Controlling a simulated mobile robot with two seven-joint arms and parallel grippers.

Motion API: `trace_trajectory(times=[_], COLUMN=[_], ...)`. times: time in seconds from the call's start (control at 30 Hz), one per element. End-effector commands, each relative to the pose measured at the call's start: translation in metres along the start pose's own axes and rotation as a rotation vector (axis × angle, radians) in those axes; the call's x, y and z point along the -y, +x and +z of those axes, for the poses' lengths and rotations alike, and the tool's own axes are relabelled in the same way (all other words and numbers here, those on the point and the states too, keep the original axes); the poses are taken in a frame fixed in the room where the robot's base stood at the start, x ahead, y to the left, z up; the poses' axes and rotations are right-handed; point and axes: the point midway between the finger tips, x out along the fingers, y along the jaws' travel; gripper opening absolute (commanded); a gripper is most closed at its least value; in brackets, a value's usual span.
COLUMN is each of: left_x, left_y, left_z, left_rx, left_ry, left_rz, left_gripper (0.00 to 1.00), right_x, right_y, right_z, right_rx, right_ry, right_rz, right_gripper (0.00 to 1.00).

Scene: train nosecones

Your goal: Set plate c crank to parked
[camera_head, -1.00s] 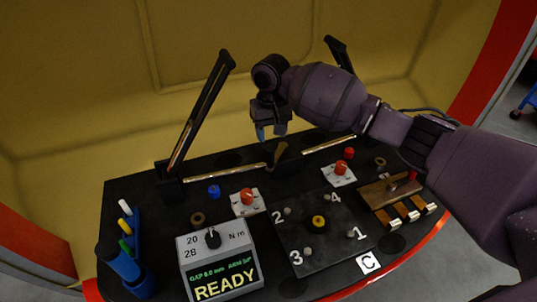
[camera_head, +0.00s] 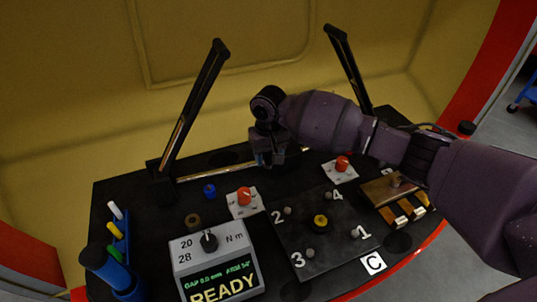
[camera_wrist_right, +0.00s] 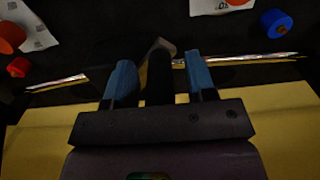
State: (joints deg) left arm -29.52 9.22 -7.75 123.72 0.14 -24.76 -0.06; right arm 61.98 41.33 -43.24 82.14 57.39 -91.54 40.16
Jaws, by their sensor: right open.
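The dark plate marked C (camera_head: 290,225) lies on the black table, with numbers 1 to 4 and a yellow hub (camera_head: 320,221). A lever with a tan end (camera_wrist_right: 160,44), which looks like the crank, shows in the right wrist view at the table's back bar. My right gripper (camera_head: 266,160) is low over that bar and hides the lever in the head view. In the wrist view its two blue fingertips (camera_wrist_right: 161,78) are apart, with the dark lever shaft between them. I cannot tell whether they touch it. My left gripper is not in view.
Two slanted black posts (camera_head: 195,110) rise at the back. Orange knobs on white cards (camera_head: 244,198), a blue knob (camera_head: 209,191), a READY display box (camera_head: 215,260), a marker rack (camera_head: 118,240) and a wooden block (camera_head: 390,192) stand on the table.

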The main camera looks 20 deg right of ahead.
Motion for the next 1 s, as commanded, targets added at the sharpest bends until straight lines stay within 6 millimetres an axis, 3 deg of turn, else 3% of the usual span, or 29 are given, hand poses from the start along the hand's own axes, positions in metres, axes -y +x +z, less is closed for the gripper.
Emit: trace_trajectory(times=[0.07,0.3,0.4,0.67,1.0], left_x=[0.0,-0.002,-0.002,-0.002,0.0], left_y=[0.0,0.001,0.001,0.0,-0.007], left_z=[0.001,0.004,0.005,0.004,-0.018], left_rx=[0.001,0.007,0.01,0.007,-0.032], left_ry=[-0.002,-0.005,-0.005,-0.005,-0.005], left_rz=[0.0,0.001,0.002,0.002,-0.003], left_gripper=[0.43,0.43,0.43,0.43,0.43], right_x=[0.0,0.0,0.0,-0.001,-0.012], right_y=[0.0,0.0,0.0,-0.001,-0.005], right_z=[0.0,0.0,0.0,0.001,0.011], right_rx=[0.0,0.001,0.001,0.0,-0.002], right_ry=[0.0,0.0,0.0,-0.008,-0.152], right_rz=[0.0,0.0,0.0,0.0,0.001], right_gripper=[0.48,0.11,0.0,0.0,0.0])
